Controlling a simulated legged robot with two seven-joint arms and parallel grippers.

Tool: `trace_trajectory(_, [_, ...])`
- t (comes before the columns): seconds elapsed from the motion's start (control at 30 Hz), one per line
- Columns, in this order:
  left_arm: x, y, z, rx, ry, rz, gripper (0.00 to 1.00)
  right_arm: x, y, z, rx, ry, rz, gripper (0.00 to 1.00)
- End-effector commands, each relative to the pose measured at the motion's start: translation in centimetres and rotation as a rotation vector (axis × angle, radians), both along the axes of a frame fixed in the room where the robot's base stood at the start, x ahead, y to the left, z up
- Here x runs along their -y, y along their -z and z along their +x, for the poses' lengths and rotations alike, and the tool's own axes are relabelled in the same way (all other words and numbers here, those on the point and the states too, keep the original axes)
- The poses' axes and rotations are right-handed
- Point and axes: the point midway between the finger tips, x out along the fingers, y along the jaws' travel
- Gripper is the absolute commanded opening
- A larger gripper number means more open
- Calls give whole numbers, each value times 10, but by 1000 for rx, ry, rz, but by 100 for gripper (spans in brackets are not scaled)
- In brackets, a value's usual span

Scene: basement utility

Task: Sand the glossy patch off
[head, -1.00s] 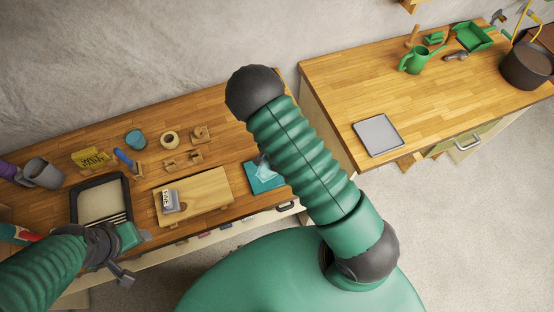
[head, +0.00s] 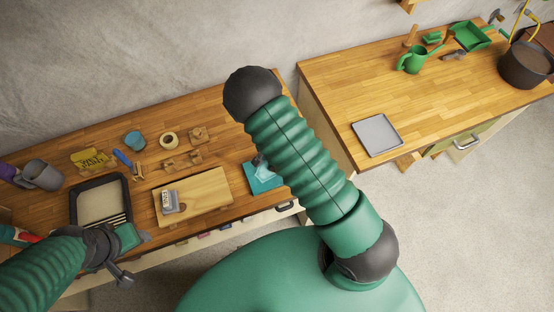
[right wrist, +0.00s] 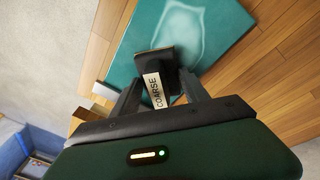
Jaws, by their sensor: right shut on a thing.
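A teal panel (head: 266,186) lies at the right end of the left bench, partly hidden by my right arm. In the right wrist view the teal panel (right wrist: 140,35) carries a paler, shiny-edged patch (right wrist: 183,35). My right gripper (right wrist: 158,92) is shut on a block labelled COARSE (right wrist: 154,88). The block's dark end overlaps the patch's near edge in the picture; I cannot tell whether it touches the panel. My left gripper (head: 122,272) is at the lower left, in front of the bench; its jaws are unclear.
A wooden board (head: 205,195) bears a small labelled block (head: 170,202). Left of it is a dark-rimmed tray (head: 72,205). A tape roll (head: 169,140), a blue cup (head: 135,140) and a yellow WET PAINT sign (head: 90,160) stand behind.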

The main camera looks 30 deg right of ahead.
Motion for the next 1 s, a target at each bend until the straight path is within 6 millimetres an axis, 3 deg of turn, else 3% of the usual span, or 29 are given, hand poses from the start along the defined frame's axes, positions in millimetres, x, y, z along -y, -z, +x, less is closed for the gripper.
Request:
trace_trajectory(0.27, [0,-4,0,0,0,0,57,-21,-1,4,-1,-2,-1,0])
trace_trajectory(0.77, [0,-1,0,0,0,0,57,-9,0,1,0,0,0,0])
trace_trajectory(1.0, [0,-4,0,0,0,0,57,-24,0,4,0,-3,-1,0])
